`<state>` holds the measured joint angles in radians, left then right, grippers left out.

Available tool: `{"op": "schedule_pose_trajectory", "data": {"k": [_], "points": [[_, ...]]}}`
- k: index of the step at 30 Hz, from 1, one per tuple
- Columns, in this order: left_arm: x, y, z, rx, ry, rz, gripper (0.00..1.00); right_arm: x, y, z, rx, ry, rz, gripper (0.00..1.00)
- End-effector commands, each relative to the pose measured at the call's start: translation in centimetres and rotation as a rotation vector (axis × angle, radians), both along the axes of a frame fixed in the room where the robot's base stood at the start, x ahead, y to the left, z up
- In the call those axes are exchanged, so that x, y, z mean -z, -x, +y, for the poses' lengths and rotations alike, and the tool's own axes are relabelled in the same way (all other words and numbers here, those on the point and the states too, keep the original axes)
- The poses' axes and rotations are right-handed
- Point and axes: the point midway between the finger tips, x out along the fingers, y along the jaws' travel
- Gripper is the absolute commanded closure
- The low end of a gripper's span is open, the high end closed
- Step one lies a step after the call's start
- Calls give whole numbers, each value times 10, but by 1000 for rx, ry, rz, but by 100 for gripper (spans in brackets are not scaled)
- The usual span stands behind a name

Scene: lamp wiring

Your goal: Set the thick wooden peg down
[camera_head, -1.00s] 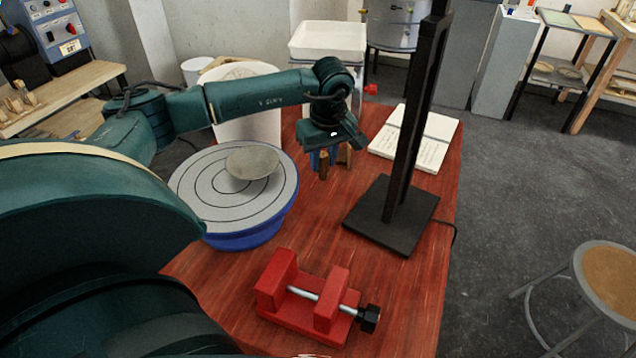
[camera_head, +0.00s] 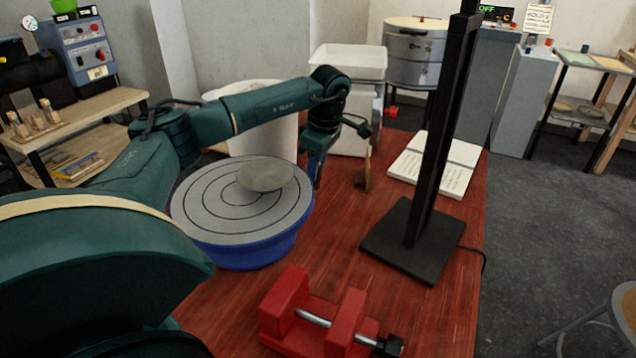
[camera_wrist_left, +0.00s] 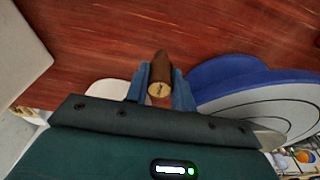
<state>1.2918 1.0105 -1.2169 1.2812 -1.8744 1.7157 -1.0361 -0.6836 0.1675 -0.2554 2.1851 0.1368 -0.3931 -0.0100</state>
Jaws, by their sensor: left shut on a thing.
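The thick wooden peg (camera_wrist_left: 160,88) is brown with a pale round end, which faces the camera in the left wrist view. My left gripper (camera_wrist_left: 159,92) is shut on it, with a blue finger on each side. In the head view my left gripper (camera_head: 317,168) is over the far part of the red table, just right of the banding wheel; its peg is mostly hidden there. I cannot tell whether the peg touches the table. My right gripper is not in view.
A brown upright wooden piece (camera_head: 364,174) stands right of the gripper. The blue-rimmed wheel (camera_head: 250,255) is at left, a black stand (camera_head: 410,245) and open book (camera_head: 455,165) at right, a red vise (camera_head: 318,325) in front. Red tabletop between wheel and stand is clear.

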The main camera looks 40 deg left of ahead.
Motion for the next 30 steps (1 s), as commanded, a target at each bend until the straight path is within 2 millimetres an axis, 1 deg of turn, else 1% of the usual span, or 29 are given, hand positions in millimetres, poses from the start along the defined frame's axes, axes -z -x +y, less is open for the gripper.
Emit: {"op": "schedule_pose_trajectory", "data": {"k": [7,9,19,20,27,30], "points": [[31,1,0,0,-1,5,100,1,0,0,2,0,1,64],[38,0,0,1,-1,1,100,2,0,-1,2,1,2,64],[41,0,0,2,0,0,100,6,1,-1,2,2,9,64],[41,0,0,2,0,0,75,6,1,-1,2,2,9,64],[40,0,0,2,0,0,55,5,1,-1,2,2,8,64],[40,0,0,2,0,0,54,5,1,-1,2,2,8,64]]}}
